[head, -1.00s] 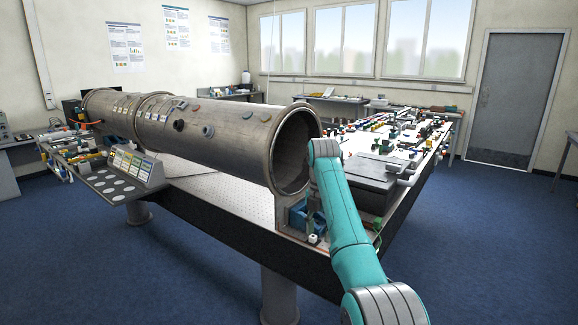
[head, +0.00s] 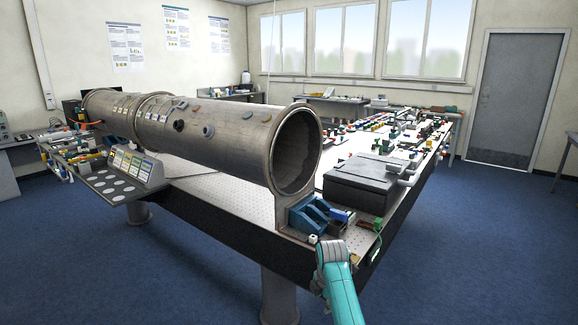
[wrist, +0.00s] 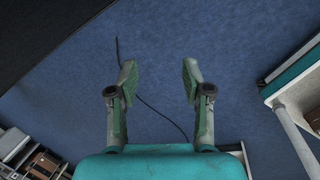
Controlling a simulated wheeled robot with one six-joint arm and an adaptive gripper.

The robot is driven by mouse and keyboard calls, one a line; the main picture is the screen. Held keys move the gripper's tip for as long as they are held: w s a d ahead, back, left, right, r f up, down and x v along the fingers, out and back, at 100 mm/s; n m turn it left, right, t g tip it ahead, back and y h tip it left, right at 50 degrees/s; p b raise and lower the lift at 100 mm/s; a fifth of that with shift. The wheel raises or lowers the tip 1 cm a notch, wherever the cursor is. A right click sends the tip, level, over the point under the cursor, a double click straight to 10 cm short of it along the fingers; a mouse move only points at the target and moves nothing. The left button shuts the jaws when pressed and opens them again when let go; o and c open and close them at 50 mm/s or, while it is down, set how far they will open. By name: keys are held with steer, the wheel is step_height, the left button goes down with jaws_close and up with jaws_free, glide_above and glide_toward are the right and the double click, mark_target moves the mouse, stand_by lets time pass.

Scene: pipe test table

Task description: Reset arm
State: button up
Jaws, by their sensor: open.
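My gripper (wrist: 159,82) shows in the wrist view with its two fingers spread apart and nothing between them. Blue carpet and a thin dark cable (wrist: 150,103) lie below it. In the head view my teal arm is low at the front of the table, beside the near right corner, and the gripper itself cannot be made out there. The large metal pipe (head: 215,130) lies along the table with its open end facing right, clear of my arm.
The perforated table (head: 225,198) has a dark edge close to my arm. Blue holders (head: 312,212) and a dark flat box (head: 358,183) sit near the corner. Many small parts crowd the table's right side. Open carpet (head: 480,250) lies to the right.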

steer(key=s+d+f+m+t, duration=0.2)
steer(key=s+f+m, duration=0.1)
steer(key=s+f, duration=0.55)
steer(key=s+d+f+m+t, duration=0.1)
steer(key=s+f+m, duration=0.3)
steer(key=f, duration=0.7)
steer(key=s+d+f+m+t, duration=0.1)
steer(key=s+f+m+t, duration=0.1)
steer(key=s, duration=0.8)
steer(key=s+d+f+m+t, duration=0.1)
steer(key=s+d+f+m, duration=0.15)
steer(key=s, duration=0.75)
steer(key=s+r+m+t, duration=0.25)
steer(key=s+r, duration=0.25)
steer(key=s, duration=0.6)
steer(key=s+r+m+t, duration=0.1)
steer(key=s+r+m, duration=0.35)
steer(key=s, duration=0.55)
steer(key=s+r+m+t, duration=0.1)
steer(key=s+r+m, duration=0.1)
steer(key=s+r, duration=0.4)
steer(key=s+d+r+m+t, duration=0.1)
steer(key=s+r+m, duration=0.2)
steer(key=r, duration=1.1)
steer(key=s, duration=0.3)
steer(key=shift+s+d+t, duration=0.15)
steer(key=shift+d+t, duration=0.1)
steer(key=shift+t, duration=0.1)
